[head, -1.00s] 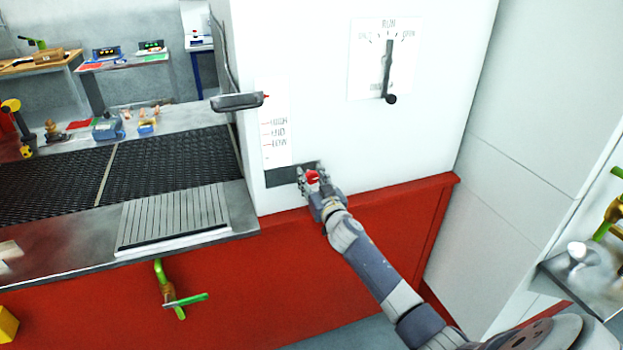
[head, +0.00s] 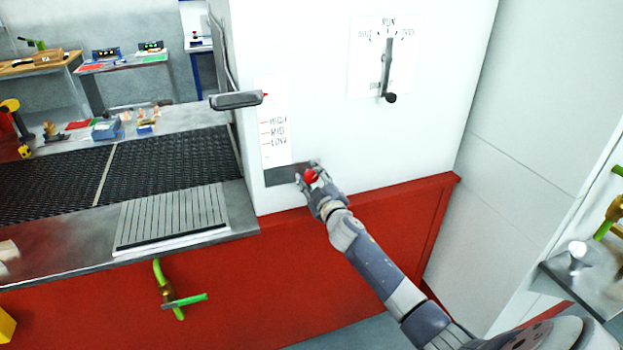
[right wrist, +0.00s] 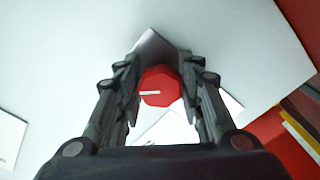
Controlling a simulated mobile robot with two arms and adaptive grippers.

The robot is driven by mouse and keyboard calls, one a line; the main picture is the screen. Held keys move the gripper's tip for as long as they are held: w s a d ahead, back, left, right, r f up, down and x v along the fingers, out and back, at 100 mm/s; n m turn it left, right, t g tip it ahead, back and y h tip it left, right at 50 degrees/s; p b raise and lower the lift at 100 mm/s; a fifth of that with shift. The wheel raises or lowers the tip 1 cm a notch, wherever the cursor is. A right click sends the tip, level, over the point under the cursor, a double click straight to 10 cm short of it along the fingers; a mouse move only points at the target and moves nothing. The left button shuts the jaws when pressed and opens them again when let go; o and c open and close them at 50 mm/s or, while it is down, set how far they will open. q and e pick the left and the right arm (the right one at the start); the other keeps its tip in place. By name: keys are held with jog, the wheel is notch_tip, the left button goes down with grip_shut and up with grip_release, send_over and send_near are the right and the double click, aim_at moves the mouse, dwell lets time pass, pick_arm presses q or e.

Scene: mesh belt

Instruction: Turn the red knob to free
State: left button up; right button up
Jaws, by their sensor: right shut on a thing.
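The red knob (head: 311,176) is on the lower white face of the machine, near the dark plate (head: 282,174) at its bottom edge. In the right wrist view the red knob (right wrist: 160,86) is many-sided, with a white line across its face lying nearly level. My right gripper (head: 312,177) is shut on the knob, with a finger on each side of it; it also shows in the right wrist view (right wrist: 160,95). Any marking for free around the knob cannot be read. My left gripper is not in view.
A lever dial (head: 387,65) sits higher on the white face. A level scale (head: 275,130) and a grey handle (head: 237,100) are left of it. The mesh belt (head: 165,165) runs at left. A green-handled valve (head: 175,295) sticks out of the red base below.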

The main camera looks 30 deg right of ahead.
jog(key=n, duration=0.4)
jog(key=shift+n, duration=0.4)
jog(key=n, duration=0.4)
jog(key=shift+r+n, duration=0.1)
jog(key=shift+n, duration=0.2)
jog(key=o, duration=1.1)
jog(key=shift+s, duration=0.1)
jog(key=v, duration=1.1)
jog(key=shift+s, duration=0.4)
